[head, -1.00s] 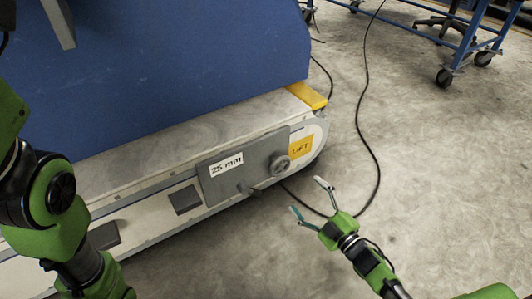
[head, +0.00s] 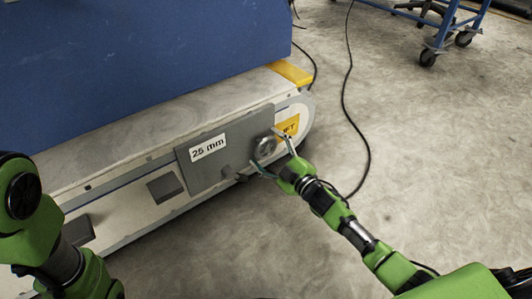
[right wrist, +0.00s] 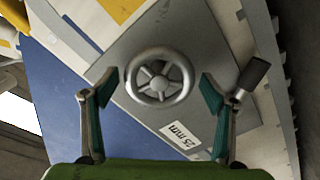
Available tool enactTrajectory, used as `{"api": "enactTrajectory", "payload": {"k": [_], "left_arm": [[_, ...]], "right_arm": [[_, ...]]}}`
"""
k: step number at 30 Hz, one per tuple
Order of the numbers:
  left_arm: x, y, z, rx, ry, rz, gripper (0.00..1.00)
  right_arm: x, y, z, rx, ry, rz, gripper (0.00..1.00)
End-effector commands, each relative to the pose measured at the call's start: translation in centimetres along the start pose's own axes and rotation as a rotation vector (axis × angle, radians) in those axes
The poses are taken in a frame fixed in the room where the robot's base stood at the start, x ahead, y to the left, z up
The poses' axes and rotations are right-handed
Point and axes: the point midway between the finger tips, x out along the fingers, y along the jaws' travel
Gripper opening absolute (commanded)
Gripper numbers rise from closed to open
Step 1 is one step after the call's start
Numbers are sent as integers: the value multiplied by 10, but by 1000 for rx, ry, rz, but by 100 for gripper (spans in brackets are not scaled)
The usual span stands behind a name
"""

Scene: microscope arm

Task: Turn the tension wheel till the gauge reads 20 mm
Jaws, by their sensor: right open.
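The tension wheel (head: 265,147) is a small grey spoked handwheel on a grey plate (head: 203,178) on the machine's side. The gauge label (head: 208,147) on that plate reads 25 mm, and it also shows in the right wrist view (right wrist: 181,134). My right gripper (head: 270,151) is open at the wheel. In the right wrist view the wheel (right wrist: 158,79) lies between and slightly beyond the open fingers (right wrist: 157,88), with a gap at each side. My left arm shows at the left edge; its gripper is out of view.
A dark handle (right wrist: 253,73) sticks out of the plate beside the right finger in the wrist view. A yellow LIFT label (head: 289,126) is right of the wheel. A black cable (head: 346,110) lies on the floor, and a blue wheeled cart (head: 450,25) stands at the back.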

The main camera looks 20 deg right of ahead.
Motion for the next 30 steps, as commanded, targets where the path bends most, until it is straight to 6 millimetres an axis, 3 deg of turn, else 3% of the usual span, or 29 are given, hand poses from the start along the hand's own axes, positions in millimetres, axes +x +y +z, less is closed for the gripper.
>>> {"api": "enactTrajectory", "payload": {"k": [10, 15, 30], "left_arm": [[-2, 0, -1, 0, 0, 1, 35], [-2, 0, -1, 0, 0, 1, 35], [12, -2, 4, 0, 0, 0, 35]], "right_arm": [[4, 0, 0, 0, 0, 0, 78], [3, 0, 0, 0, 0, 0, 39], [4, 2, -3, 96, -1, 0, 39]]}}
